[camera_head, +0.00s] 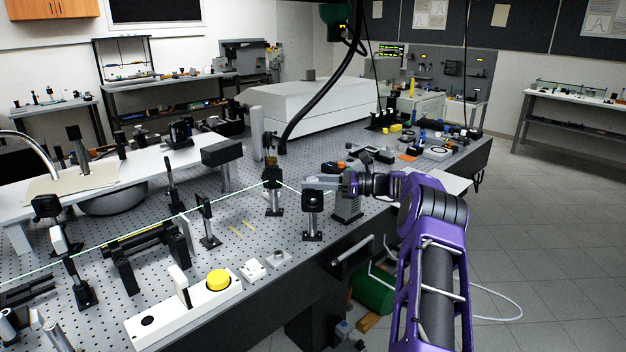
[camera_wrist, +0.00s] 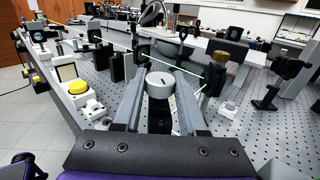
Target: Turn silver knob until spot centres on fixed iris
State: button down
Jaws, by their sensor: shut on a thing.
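In the wrist view the silver knob (camera_wrist: 159,84) is a short round cylinder with a small dark mark on its pale top. My gripper (camera_wrist: 160,88) has its two grey fingers shut on the knob's sides. A thin green beam (camera_head: 120,232) crosses the bench to a dark and brass post mount (camera_head: 272,172), which also shows in the wrist view (camera_wrist: 222,60). I cannot pick out the spot or tell which mount is the iris.
A black round-faced mount (camera_head: 312,200) stands just below my gripper in the head view. A white box with a yellow button (camera_head: 218,280) lies along the near edge. Several posts stand leftward. A long white housing (camera_head: 325,105) fills the back. Floor at right is clear.

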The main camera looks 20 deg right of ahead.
jog(key=shift+n+g+y, duration=0.3)
jog(key=shift+n+g, duration=0.1)
jog(key=shift+g, duration=0.2)
jog(key=shift+c, duration=2.3)
grip_release()
jog(key=shift+d, duration=0.15)
